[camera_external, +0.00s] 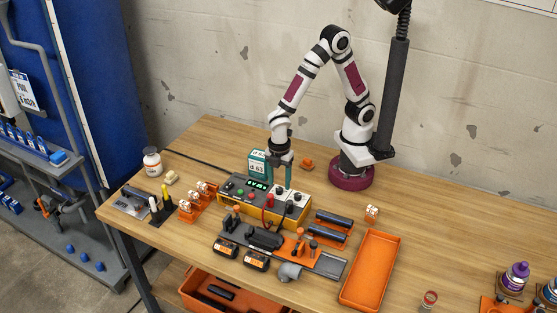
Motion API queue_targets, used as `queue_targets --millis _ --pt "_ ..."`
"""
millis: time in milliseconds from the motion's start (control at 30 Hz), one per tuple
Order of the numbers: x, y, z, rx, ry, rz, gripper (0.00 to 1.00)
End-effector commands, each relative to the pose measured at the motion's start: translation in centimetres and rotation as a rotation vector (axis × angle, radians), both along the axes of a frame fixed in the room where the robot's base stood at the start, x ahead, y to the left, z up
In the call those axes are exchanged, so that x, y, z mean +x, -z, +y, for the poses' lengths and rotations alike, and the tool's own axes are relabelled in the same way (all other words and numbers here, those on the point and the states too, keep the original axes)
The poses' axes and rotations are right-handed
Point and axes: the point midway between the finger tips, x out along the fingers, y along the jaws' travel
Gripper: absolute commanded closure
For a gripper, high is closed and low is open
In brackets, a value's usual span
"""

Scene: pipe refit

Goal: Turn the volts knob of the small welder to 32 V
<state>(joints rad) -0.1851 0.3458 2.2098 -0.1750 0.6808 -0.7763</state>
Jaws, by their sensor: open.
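The small welder (236,192) is a yellow box with a grey top panel, in the middle of the bench. Its panel carries a dark display with green digits (257,184), coloured buttons and light knobs (290,194) near its right end. I cannot read the display or tell which knob is the volts knob. My gripper (288,186) points down over the right part of the panel, close to the knobs. It is open. Whether its fingers touch a knob cannot be told, and they partly hide the panel there.
A teal box (258,162) stands right behind the welder. In front lie a grey fixture (328,265) with clamps, black-and-orange blocks (255,261) and an orange tray (369,270). A white bottle (152,161) stands at left.

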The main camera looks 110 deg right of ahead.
Motion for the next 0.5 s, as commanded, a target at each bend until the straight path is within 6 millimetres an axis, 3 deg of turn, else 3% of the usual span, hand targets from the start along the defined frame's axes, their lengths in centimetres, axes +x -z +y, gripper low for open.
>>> queue_targets --millis 200,467,500 --pt "0.0 2.4 0.0 -0.001 0.000 0.001 0.40" --pt "0.0 2.5 0.0 0.001 0.001 -0.001 0.40" --pt "0.0 2.5 0.0 0.001 0.001 -0.001 0.45"
